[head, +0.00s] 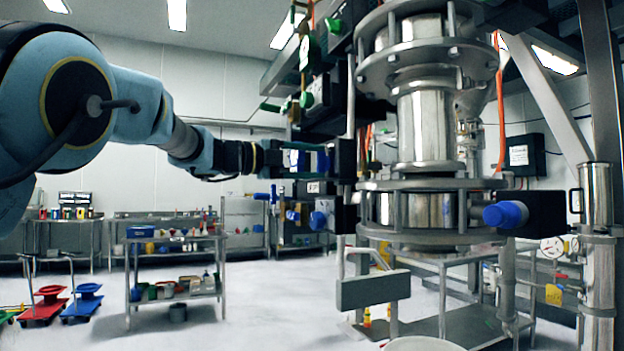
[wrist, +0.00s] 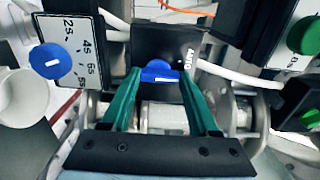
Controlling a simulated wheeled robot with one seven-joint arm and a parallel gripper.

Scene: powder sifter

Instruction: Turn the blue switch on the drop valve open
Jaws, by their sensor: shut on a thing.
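The blue switch (wrist: 160,73) sits on a black box (wrist: 165,45) marked "AUTO" in the wrist view. A short white line marks its face. My gripper (wrist: 160,82) has its two green fingers on either side of the switch, shut on it. In the head view my gripper (head: 312,160) reaches in from the left to the blue switch (head: 323,160) on its black box (head: 345,160), beside the steel valve column (head: 425,125). The fingers partly cover the switch, and its exact turn angle is hard to read.
Another blue knob (wrist: 48,61) is on a white dial panel (wrist: 78,45) with time marks, left of the switch. Green buttons (wrist: 303,35) are at the right. In the head view, another blue knob (head: 318,220) sits below my gripper. A shelf cart (head: 175,240) stands behind.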

